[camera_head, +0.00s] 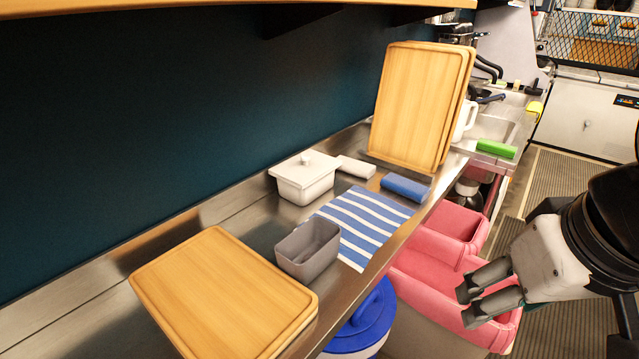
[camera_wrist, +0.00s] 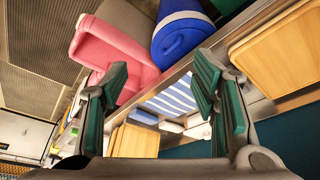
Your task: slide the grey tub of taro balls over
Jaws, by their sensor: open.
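The grey tub (camera_head: 308,248) stands upright on the steel counter, between the flat cutting board and the striped cloth, at the cloth's near-left edge. Its inside looks empty from here; I see no taro balls. My gripper (camera_head: 480,308) is open and empty, well to the right of the tub, out past the counter edge in front of the pink bins. In the wrist view my gripper (camera_wrist: 160,88) shows its green finger pads apart with nothing between them. I cannot make out the tub in the wrist view.
A flat cutting board (camera_head: 222,290) lies left of the tub. A blue-and-white striped cloth (camera_head: 362,225), white lidded dish (camera_head: 305,180) and blue block (camera_head: 405,188) are behind and right. Upright boards (camera_head: 420,105) stand farther back. Pink bins (camera_head: 440,265) and a blue-lidded bucket (camera_head: 365,318) stand below the edge.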

